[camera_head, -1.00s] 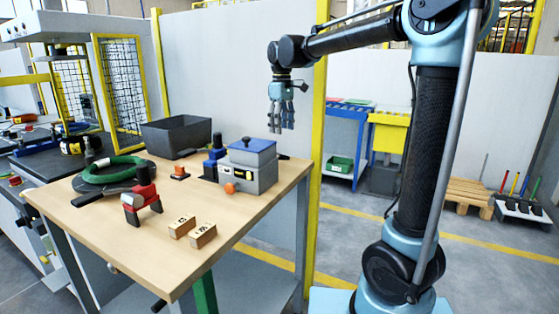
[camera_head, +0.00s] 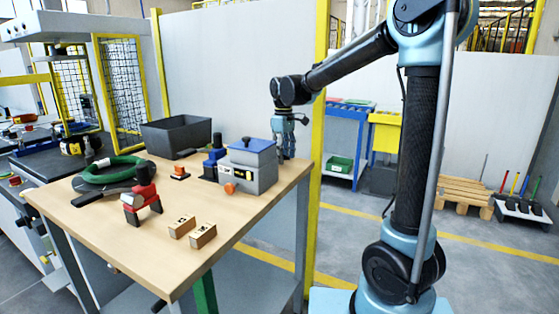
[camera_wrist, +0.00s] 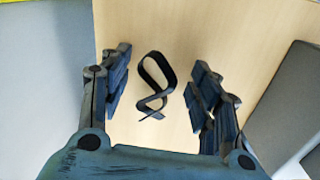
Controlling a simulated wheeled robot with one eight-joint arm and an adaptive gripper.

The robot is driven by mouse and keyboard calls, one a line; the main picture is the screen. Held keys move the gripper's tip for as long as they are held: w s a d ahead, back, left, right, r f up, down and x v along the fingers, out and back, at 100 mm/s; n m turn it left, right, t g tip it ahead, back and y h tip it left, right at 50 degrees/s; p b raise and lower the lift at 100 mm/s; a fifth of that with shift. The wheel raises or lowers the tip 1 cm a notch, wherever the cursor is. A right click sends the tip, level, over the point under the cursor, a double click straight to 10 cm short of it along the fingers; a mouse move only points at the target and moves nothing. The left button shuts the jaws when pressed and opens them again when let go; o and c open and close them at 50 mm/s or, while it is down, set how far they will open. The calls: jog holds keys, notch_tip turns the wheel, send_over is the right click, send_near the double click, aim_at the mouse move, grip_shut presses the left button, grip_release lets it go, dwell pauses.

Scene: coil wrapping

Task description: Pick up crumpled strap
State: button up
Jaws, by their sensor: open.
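The crumpled strap (camera_wrist: 171,79) is a thin dark band bent into a loop with crossed ends. In the wrist view it lies on the light wooden tabletop between my fingers, apart from both. My gripper (camera_wrist: 160,80) is open and empty, with one blue-grey finger on each side of the strap. In the head view my gripper (camera_head: 287,153) points down low over the table's far right corner, just behind the grey box. The strap cannot be made out there.
A grey box with a blue lid (camera_head: 249,165) stands close in front of my gripper. A dark open bin (camera_head: 176,138), a green coil (camera_head: 113,170), a red-and-black tool (camera_head: 141,197) and two wooden blocks (camera_head: 203,235) are on the table (camera_head: 130,240). The table's right edge is near.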

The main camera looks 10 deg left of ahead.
jog(key=shift+f, duration=0.2)
jog(key=c, duration=1)
jog(key=shift+r, duration=0.1)
